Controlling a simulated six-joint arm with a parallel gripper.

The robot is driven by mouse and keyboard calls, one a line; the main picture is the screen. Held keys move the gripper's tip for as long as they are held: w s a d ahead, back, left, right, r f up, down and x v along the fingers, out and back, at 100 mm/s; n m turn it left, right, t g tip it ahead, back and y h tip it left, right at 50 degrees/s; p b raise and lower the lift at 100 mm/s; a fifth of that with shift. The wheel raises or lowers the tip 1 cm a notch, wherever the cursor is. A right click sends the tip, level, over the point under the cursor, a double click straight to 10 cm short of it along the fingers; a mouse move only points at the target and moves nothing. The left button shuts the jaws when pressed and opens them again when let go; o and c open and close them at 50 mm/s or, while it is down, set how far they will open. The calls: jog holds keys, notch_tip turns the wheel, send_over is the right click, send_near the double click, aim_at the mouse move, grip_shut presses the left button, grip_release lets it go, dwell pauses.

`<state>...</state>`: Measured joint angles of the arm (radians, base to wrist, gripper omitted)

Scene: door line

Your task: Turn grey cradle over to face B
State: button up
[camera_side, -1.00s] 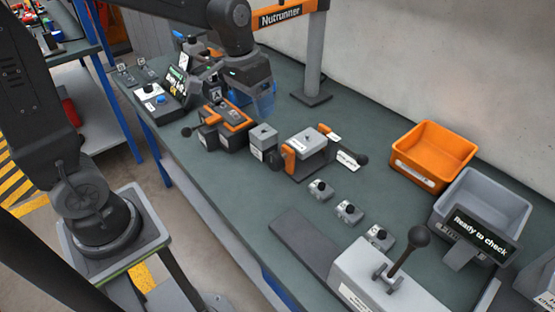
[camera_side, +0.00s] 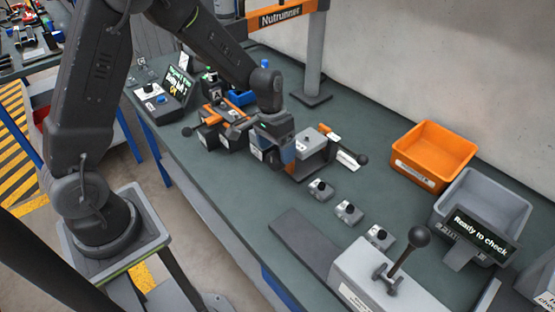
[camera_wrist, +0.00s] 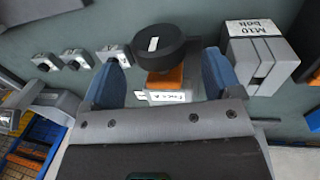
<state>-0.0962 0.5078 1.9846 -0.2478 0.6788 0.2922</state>
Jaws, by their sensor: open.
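The grey cradle (camera_side: 313,142) stands mid-bench in the side view, its grey block partly behind my gripper. A handle with a black end (camera_side: 362,160) sticks out on its right. My gripper (camera_side: 279,152) is open and low over the cradle's left side, hiding the near end there. In the wrist view, a round black knob (camera_wrist: 160,45) and an orange part (camera_wrist: 165,80) show between and beyond the open blue fingers of my gripper (camera_wrist: 163,75). I cannot tell whether the fingers touch them. No face letter on the cradle is readable.
A grey block marked M10 bolt (camera_wrist: 255,55) is close on the right in the wrist view. An orange-topped fixture (camera_side: 222,125) stands left of my gripper. Orange (camera_side: 432,155) and grey (camera_side: 465,200) bins stand further right.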

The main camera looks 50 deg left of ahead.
jog(key=shift+d+f, duration=0.15)
jog(key=shift+f, duration=0.85)
jog(key=shift+d+f, duration=0.15)
jog(key=shift+f, duration=0.85)
jog(key=c, duration=0.9)
